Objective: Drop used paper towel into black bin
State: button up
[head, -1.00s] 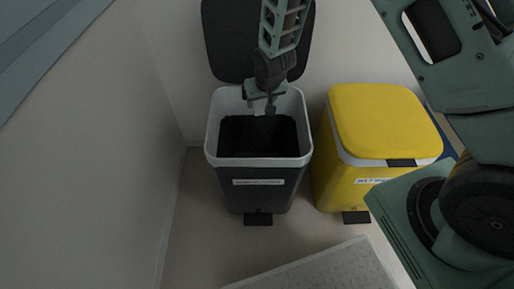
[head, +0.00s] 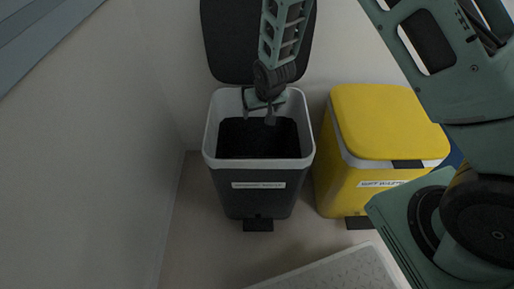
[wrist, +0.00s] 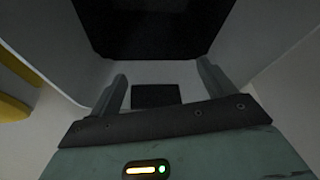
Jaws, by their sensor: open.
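The black bin (head: 255,202) stands on the floor with its lid (head: 226,50) raised against the wall. It has a pale rim, a label on the front and a dark interior. My gripper (head: 258,113) is over the rear part of its opening, pointing down, fingers apart and nothing visible between them. In the wrist view my gripper (wrist: 160,73) also shows two spread fingers with no towel between them. The used paper towel is not visible in either current view; the inside of the bin is too dark to make it out.
A yellow bin (head: 385,115) with a closed lid and a label stands close to the right of the black bin. A wall (head: 120,150) rises at the left. A pale textured mat or platform (head: 335,272) lies in front. Some bare floor (head: 205,235) shows before the black bin.

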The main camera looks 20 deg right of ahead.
jog(key=p+v, duration=0.5)
jog(key=v, duration=1.2)
jog(key=shift+s+r, duration=0.15)
